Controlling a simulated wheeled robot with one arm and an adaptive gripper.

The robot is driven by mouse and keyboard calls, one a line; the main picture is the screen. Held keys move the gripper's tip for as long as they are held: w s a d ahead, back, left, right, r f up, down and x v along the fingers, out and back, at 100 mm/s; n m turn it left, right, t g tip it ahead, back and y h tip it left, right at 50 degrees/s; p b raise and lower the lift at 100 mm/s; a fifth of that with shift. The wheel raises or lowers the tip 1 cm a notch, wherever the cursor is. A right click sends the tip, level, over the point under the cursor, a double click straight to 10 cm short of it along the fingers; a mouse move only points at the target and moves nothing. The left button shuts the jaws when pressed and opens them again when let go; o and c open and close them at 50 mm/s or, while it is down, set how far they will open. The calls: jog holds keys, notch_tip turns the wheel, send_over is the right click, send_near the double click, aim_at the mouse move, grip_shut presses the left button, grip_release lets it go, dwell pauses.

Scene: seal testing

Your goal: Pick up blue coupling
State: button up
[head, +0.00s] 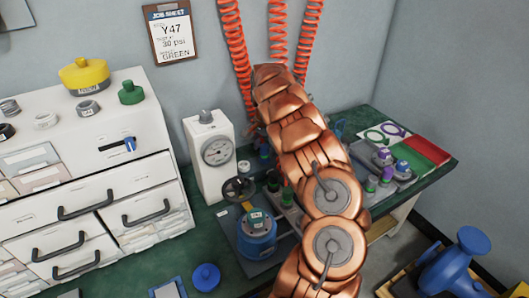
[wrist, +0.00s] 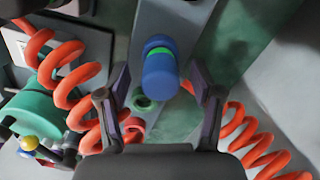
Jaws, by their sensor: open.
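A blue coupling (wrist: 160,72), a short cylinder with a blue collar and a green band, shows in the wrist view at upper centre. My gripper (wrist: 160,85) is open, with one finger on each side of the coupling in the picture. Gaps show between the coupling and both fingers, and I cannot tell whether its end lies at fingertip depth. In the head view my copper arm hides the gripper, and I cannot make out this coupling there for certain.
Orange coiled hoses (wrist: 65,85) run on both sides of my gripper. A green ring (wrist: 143,103) and a red ring (wrist: 133,128) lie near the left finger. The head view shows a gauge box (head: 207,160), a blue pump (head: 257,237) and a coupling tray (head: 383,175).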

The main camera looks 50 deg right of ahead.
jog(key=shift+c, duration=0.3)
grip_shut()
